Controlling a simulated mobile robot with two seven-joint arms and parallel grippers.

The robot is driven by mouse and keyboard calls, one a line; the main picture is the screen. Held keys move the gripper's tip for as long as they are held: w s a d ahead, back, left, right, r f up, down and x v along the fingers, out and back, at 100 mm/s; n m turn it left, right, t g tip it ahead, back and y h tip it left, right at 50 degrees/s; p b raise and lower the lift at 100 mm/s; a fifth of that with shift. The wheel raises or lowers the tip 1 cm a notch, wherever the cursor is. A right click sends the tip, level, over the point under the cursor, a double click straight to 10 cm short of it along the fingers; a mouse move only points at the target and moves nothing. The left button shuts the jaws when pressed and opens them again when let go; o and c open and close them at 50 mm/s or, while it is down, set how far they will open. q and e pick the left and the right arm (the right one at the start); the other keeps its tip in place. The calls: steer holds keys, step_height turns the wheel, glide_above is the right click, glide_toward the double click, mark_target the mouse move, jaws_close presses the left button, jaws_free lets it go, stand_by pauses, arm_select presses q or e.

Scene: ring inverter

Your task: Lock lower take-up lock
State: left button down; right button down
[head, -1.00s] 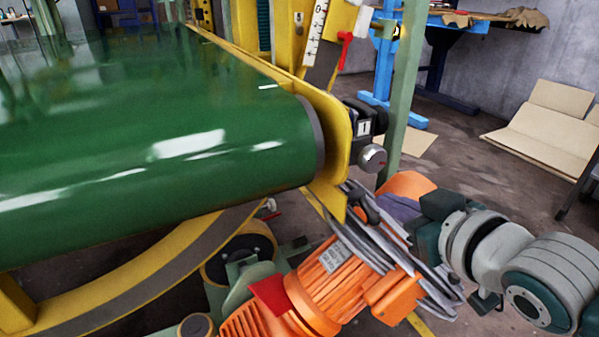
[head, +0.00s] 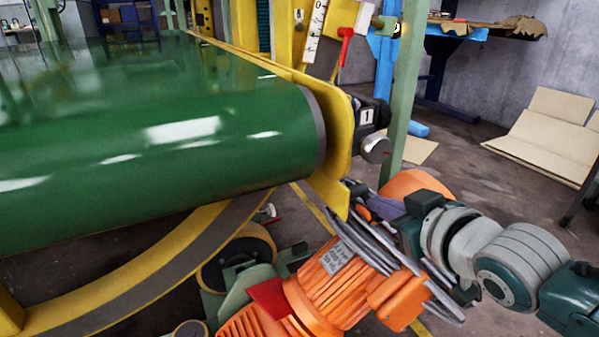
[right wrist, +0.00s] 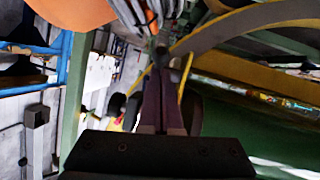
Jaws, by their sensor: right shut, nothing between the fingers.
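A red lever (head: 345,45) hangs beside a white ruler scale on the yellow frame at the top. A small red-tipped part (head: 267,212) shows below the green roller, too small to make out. I cannot tell which of these, if either, is the lower take-up lock. My right gripper (head: 356,189) is shut and empty, its dark fingers pointing left just below the yellow side plate's corner. In the right wrist view the shut fingers (right wrist: 163,60) reach toward grey cables and a curved yellow band. I cannot tell whether they touch anything. My left gripper is out of view.
The green belt (head: 150,150) fills the left. A black block marked 1 (head: 367,116) with a silver knob (head: 375,149) sits at its end. An orange motor (head: 345,280) and grey cables (head: 375,245) lie close below my right arm. A green post (head: 404,90) stands behind.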

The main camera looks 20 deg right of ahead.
steer(key=shift+f+b, duration=0.2)
steer(key=shift+b, duration=0.1)
steer(key=shift+f, duration=0.15)
steer(key=shift+w+a+f+m+t+b, duration=0.25)
steer(key=shift+f+t+b, duration=0.85)
steer(key=shift+b, duration=1.85)
steer(key=shift+w+d+f+m+t+b, duration=0.15)
steer(key=shift+w+f+t+b, duration=0.45)
steer(key=shift+t+b, duration=1.65)
steer(key=shift+w+f+m+t+b, duration=0.15)
steer(key=shift+f+t+b, duration=0.65)
steer(key=shift+b, duration=2.85)
steer(key=shift+f+g, duration=0.25)
steer(key=shift+f, duration=0.05)
steer(key=shift+w, duration=0.15)
